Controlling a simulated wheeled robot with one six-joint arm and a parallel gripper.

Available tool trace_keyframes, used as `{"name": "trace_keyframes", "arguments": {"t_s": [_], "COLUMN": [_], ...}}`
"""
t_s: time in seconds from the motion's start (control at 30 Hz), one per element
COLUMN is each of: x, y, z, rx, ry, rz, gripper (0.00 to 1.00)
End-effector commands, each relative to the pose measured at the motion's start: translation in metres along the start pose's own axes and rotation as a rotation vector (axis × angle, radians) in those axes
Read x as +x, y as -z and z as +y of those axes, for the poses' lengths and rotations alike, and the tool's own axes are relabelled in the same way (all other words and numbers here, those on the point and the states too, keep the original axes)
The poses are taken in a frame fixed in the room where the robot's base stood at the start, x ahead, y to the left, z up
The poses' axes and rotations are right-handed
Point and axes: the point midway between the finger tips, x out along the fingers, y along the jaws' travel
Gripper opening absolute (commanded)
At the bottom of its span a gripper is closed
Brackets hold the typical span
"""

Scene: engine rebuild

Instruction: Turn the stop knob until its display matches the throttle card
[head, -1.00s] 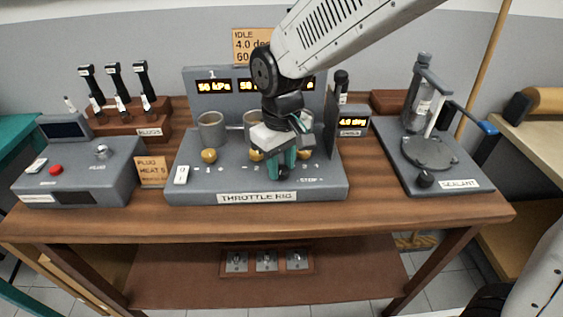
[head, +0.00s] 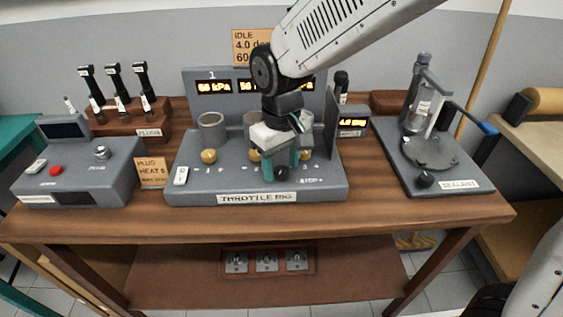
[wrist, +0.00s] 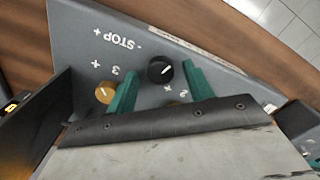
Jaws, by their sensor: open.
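The black stop knob (wrist: 160,69) with a white pointer line sits on the throttle rig (head: 190,190). In the wrist view it lies between the two green fingers of my gripper (wrist: 156,82), with a gap on each side. In the head view the gripper (head: 281,170) is open around the stop knob (head: 282,173). The small display (head: 350,123) at the rig's right shows a lit degree reading, its digits too blurred to read surely. The throttle card (head: 251,46) reads IDLE, 4.0 deg, and a line starting 60; my arm covers its right part.
Brass knobs (head: 209,156) stand beside the stop knob; one (wrist: 105,92) is just outside a finger. An upright dark panel (head: 331,126) rises right of my gripper. The spark-plug rack (head: 128,118) is left, the sealant stand (head: 440,175) right. Bare bench shows in front.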

Motion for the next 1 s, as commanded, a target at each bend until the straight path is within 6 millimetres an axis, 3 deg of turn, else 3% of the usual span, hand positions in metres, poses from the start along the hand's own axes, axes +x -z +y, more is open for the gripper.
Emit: {"name": "trace_keyframes", "arguments": {"t_s": [0.5,0.9,1.0], "x": [-0.072,-0.077,-0.068], "y": [0.001,-0.001,-0.013], "z": [0.001,0.001,0.0], "rx": [0.0,0.004,0.011], "ry": [0.0,0.0,0.002], "rz": [0.003,-0.003,-0.043], "gripper": [0.52,0.52,0.52]}}
